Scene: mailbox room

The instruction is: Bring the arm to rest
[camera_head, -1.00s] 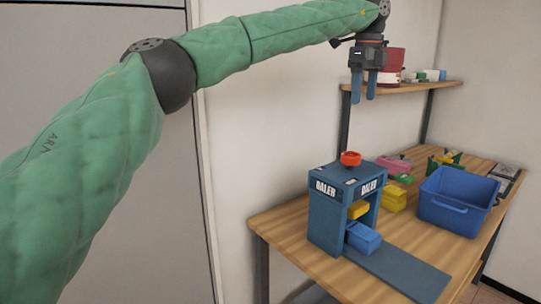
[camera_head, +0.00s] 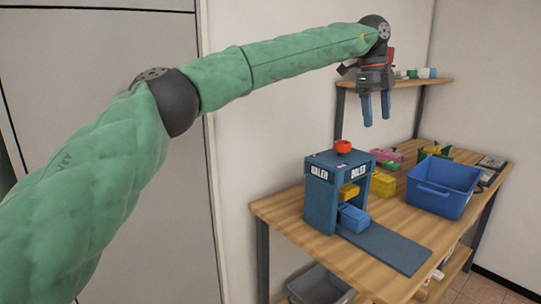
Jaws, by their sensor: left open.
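My left arm, in a green padded sleeve (camera_head: 290,58), reaches in from the left across the upper part of the head view. My left gripper (camera_head: 376,108) hangs from its end with the two blue fingers pointing down, apart and empty. It is in the air above the table, up and right of the blue baler (camera_head: 323,200), and in front of the wall shelf in the picture. It touches nothing that I can see. My right gripper is not in view.
The wooden table (camera_head: 285,212) holds the baler with a red knob (camera_head: 343,146) and a blue block (camera_head: 354,217), a yellow block (camera_head: 383,185), and a blue bin (camera_head: 442,187). A shelf (camera_head: 405,84) is behind. A grey bin (camera_head: 320,285) sits below.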

